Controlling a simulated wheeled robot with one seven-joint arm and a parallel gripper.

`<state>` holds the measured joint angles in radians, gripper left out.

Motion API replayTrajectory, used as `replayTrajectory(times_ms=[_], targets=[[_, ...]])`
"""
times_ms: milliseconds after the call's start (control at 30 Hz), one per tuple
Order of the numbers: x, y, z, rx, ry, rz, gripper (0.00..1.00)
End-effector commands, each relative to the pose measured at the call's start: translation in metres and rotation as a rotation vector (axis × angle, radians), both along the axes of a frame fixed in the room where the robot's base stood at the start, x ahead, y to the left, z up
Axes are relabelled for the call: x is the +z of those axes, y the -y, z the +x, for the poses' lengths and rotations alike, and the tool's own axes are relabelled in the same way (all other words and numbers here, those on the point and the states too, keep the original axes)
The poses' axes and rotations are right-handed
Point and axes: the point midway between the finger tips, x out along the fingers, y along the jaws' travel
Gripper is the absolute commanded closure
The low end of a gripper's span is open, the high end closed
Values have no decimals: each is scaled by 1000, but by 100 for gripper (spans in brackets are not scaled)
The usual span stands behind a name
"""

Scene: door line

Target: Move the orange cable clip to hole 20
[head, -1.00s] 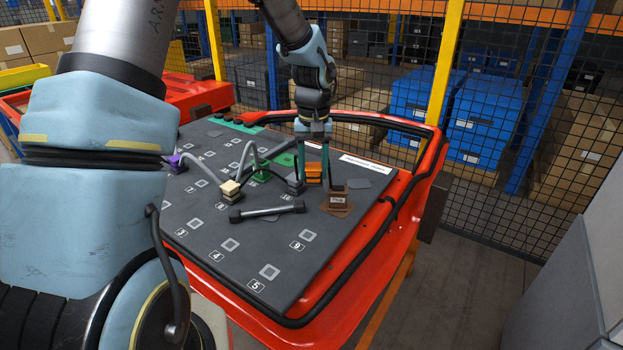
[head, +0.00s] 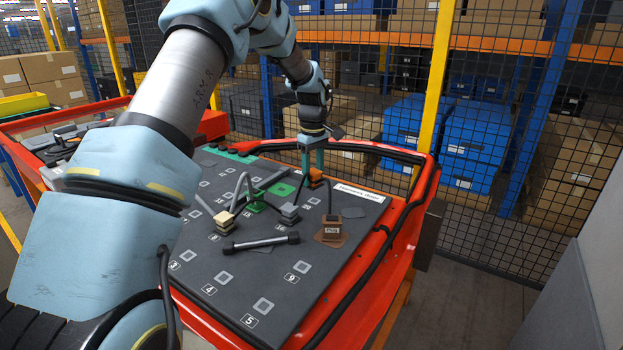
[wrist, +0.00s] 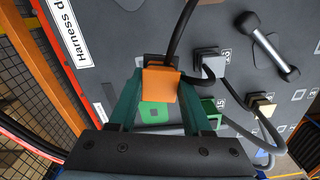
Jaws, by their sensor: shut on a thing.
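My gripper (head: 313,163) is shut on the orange cable clip (head: 314,176) and holds it over the far part of the dark grey board (head: 207,277). In the wrist view the orange clip (wrist: 160,84) sits between the green fingers, with a black cable running through it. A grey clip (head: 290,214), a green clip (head: 255,204) and a cream clip (head: 224,223) stand on the board near it, with cables attached. Hole labels 4, 5 and 9 are readable at the near side. I cannot make out hole 20.
A black-ended grey bar (head: 261,243) lies mid-board. A brown block (head: 331,229) stands right of it. A red cart rim with a black rail (head: 415,200) borders the board. A mesh fence and blue boxes (head: 408,124) stand behind.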

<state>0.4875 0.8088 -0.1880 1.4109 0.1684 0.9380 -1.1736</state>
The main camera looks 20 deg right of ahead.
Motion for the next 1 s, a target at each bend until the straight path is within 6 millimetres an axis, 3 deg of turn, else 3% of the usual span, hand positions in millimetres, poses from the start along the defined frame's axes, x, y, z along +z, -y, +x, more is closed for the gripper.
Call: replayTrajectory(times_ms=[300,600,1000], targets=[[-2,18,37,228,0,1,100],[-44,16,35,221,0,1,100],[-59,16,35,219,0,0,100]])
